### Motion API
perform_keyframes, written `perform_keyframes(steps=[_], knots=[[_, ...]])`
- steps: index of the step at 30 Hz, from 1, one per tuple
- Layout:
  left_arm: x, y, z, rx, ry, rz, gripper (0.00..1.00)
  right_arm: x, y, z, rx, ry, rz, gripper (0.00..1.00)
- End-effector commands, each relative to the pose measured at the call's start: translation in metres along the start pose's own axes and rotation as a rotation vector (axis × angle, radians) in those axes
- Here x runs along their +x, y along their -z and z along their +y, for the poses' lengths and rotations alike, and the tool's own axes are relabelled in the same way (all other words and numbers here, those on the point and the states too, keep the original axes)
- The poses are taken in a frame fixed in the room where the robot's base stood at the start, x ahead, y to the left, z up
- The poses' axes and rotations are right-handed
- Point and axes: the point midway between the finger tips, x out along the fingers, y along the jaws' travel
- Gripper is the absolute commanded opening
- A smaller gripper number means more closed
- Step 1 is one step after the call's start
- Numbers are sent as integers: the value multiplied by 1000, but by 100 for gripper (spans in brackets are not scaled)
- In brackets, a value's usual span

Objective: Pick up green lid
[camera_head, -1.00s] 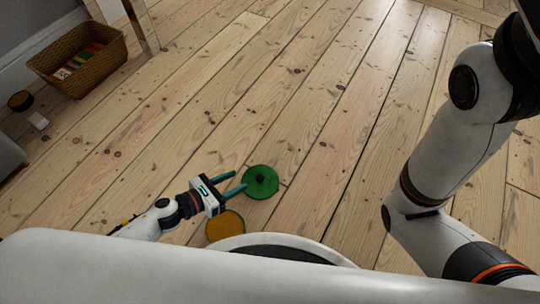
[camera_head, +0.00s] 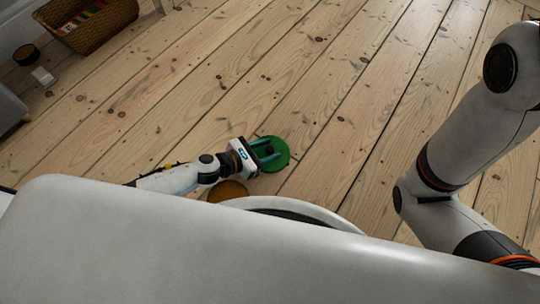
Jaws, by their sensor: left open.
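The green lid (camera_head: 275,163) is a round disc with a dark knob in its middle, lying on the floorboards just beyond my base. My left gripper (camera_head: 270,155) reaches in from the left, and its two open fingers lie over the lid, one on either side of the knob as seen from above. I cannot tell whether the fingers touch the lid. My right arm shows at the right, but its gripper is out of view.
An orange-brown disc (camera_head: 228,190) lies beside my left wrist, partly hidden by it and my base. A wicker basket (camera_head: 105,36) with colourful items stands at the upper left. A small dark round object (camera_head: 26,54) and a white block (camera_head: 43,76) lie near it. The floor beyond the lid is clear.

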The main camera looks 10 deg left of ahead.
Motion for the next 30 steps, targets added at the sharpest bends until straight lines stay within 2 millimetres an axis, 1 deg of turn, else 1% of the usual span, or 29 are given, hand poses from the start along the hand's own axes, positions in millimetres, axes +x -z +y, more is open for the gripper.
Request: perform_keyframes(steps=[1,3,10,11,18,19,26,30], knots=[[7,-1,-1,2,1,2,45,-5,-2,1,0,0,0,81],[12,0,-1,2,0,1,45,-6,-2,1,0,-1,0,81],[12,1,0,0,1,0,45,-5,-2,1,0,-1,-1,81],[12,1,0,0,1,0,43,-5,-2,1,0,-1,-1,81],[12,1,0,0,0,1,4,-5,-2,1,0,-1,-1,81],[12,1,0,0,1,1,0,-5,-2,1,0,-1,-1,81],[12,3,0,0,1,1,0,-4,-2,1,0,-1,-1,81],[6,17,-1,2,1,1,0,9,3,-2,0,-1,0,81]])
